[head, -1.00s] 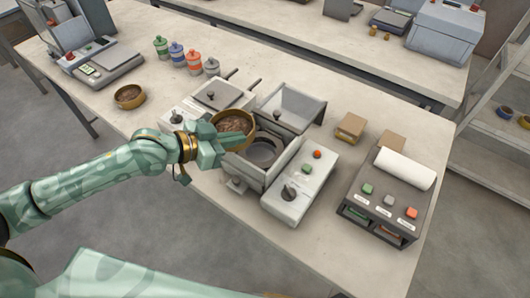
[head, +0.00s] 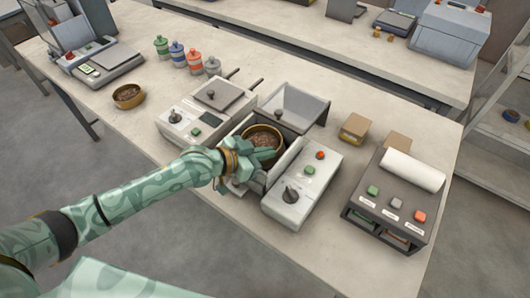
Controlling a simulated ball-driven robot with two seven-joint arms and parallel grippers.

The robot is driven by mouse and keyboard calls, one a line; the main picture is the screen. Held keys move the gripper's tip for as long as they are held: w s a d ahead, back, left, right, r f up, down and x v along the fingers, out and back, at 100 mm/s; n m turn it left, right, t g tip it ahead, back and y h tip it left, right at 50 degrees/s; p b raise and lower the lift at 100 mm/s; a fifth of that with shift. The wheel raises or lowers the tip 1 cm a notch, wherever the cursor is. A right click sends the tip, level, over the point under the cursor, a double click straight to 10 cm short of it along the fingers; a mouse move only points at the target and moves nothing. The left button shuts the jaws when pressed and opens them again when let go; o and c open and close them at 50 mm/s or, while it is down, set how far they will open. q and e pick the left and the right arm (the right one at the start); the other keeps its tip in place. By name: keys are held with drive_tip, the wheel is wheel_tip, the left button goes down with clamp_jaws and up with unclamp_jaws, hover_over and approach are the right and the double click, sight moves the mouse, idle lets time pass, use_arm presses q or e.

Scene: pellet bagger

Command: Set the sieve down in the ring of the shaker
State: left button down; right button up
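The sieve (head: 263,134) is a round brass-rimmed pan with brown pellets in it. It sits over the opening of the grey shaker (head: 285,160), roughly level, and covers the ring, which is hidden beneath it. I cannot tell whether its underside rests fully on the ring. My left gripper (head: 267,153) is at the near rim of the sieve, its fingers closed on that rim. My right gripper is not in view.
A grey hopper (head: 292,107) stands behind the shaker, and a control box with a knob (head: 291,195) is at its right. A lidded machine (head: 205,110) stands at left. Another pellet-filled bowl (head: 128,96) lies farther left. A button rack (head: 390,205) is at right.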

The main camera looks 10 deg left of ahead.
use_arm(q)
drive_tip(key=shift+f, duration=0.1)
drive_tip(key=c, duration=1.7)
unclamp_jaws()
drive_tip(key=shift+s+a+r, duration=0.1)
drive_tip(key=shift+a+r, duration=0.05)
drive_tip(key=shift+r, duration=0.05)
drive_tip(key=p+v, duration=0.2)
drive_tip(key=v, duration=0.9)
drive_tip(key=shift+s+a+r, duration=0.1)
drive_tip(key=shift+s+a, duration=0.05)
drive_tip(key=shift+s, duration=0.15)
